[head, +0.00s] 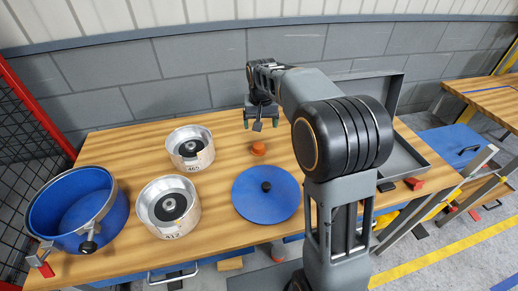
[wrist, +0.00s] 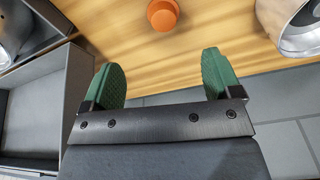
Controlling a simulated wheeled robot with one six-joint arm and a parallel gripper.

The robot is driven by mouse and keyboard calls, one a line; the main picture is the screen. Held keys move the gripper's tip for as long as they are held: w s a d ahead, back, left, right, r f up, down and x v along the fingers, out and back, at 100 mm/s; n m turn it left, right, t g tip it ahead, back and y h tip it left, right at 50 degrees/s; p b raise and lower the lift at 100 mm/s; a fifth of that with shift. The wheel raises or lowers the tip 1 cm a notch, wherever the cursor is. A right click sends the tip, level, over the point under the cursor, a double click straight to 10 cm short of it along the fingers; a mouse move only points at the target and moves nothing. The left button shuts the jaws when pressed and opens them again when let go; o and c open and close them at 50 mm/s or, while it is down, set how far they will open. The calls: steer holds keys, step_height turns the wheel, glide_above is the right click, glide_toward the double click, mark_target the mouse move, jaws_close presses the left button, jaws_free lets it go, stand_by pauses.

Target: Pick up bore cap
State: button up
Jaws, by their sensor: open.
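The bore cap appears to be the small orange round piece (head: 258,148) lying on the wooden table. In the wrist view the orange cap (wrist: 163,14) shows at the top edge, beyond my fingertips and roughly centred between them. My gripper (head: 261,124) hangs above the table's back part, behind the cap in the head view. Its two green-padded fingers (wrist: 160,78) are apart, with nothing between them. The cap is not touched.
Two silver drums (head: 203,158) (head: 143,205) stand left of the cap, with a blue pot (head: 47,218) farther left. A blue lid with a black knob (head: 280,205) lies in front. A grey open case (head: 418,166) stands right. Bare wood surrounds the cap.

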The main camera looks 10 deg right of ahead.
steer(key=w+f, duration=0.2)
glide_above(259, 146)
steer(key=f, duration=0.6)
steer(key=shift+s+a+f, duration=0.1)
steer(key=shift+s+f, duration=0.15)
steer(key=shift+w+f+p, duration=0.2)
steer(key=shift+f, duration=1.4)
steer(key=shift+w+f+p, duration=0.2)
steer(key=shift+f, duration=1.4)
steer(key=shift+c, duration=0.3)
steer(key=c, duration=0.8)
